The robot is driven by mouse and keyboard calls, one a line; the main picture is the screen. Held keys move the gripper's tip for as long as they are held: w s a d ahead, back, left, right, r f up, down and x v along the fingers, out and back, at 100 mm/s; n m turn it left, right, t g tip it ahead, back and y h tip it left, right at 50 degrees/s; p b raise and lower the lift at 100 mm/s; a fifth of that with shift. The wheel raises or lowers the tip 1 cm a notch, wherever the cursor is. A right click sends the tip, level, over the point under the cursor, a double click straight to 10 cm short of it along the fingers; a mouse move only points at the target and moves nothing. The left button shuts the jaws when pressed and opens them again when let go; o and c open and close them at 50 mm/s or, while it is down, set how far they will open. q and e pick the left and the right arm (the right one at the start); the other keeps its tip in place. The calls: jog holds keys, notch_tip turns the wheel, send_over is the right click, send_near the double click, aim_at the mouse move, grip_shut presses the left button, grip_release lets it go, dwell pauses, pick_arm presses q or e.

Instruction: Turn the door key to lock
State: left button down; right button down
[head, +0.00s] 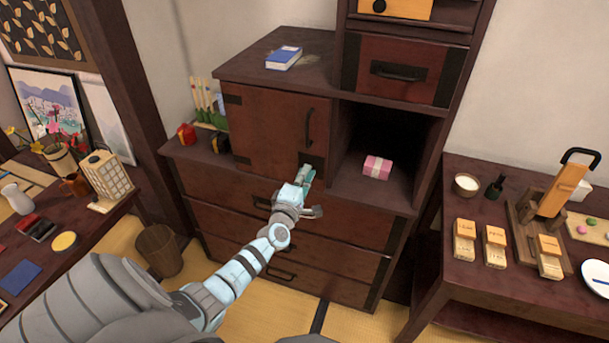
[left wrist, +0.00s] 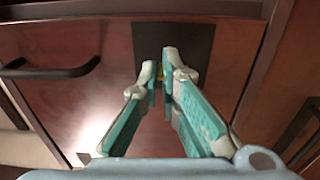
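The cabinet door (head: 270,125) is reddish brown with a dark vertical handle (head: 309,127) and looks closed. In the left wrist view, a dark lock plate (left wrist: 200,45) is on the door, with a small brass-coloured door key (left wrist: 184,73) in front of it. My left gripper (head: 306,174) is at the door's lower right corner. In the left wrist view its teal-padded fingertips (left wrist: 163,72) are drawn close together around the key. The fingers hide most of the key, so its angle is unclear. The key is hidden in the head view. My right gripper is not in view.
An open compartment with a pink box (head: 377,168) is right of the door. A blue book (head: 284,58) lies on the cabinet top. Drawers (head: 300,232) are below. A low table with wooden blocks (head: 495,246) stands at the right, another table with a lantern (head: 105,178) at the left.

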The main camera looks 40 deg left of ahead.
pick_arm(q)
jog(key=shift+s+d+f, duration=0.15)
jog(key=shift+f, duration=0.6)
jog(key=c, duration=1.8)
grip_release()
jog(key=shift+f, duration=0.1)
jog(key=o, duration=0.5)
jog(key=shift+w+f, duration=0.1)
jog(key=shift+w, duration=0.4)
jog(key=v, duration=1.2)
jog(key=shift+r, duration=0.3)
jog(key=shift+a, duration=0.25)
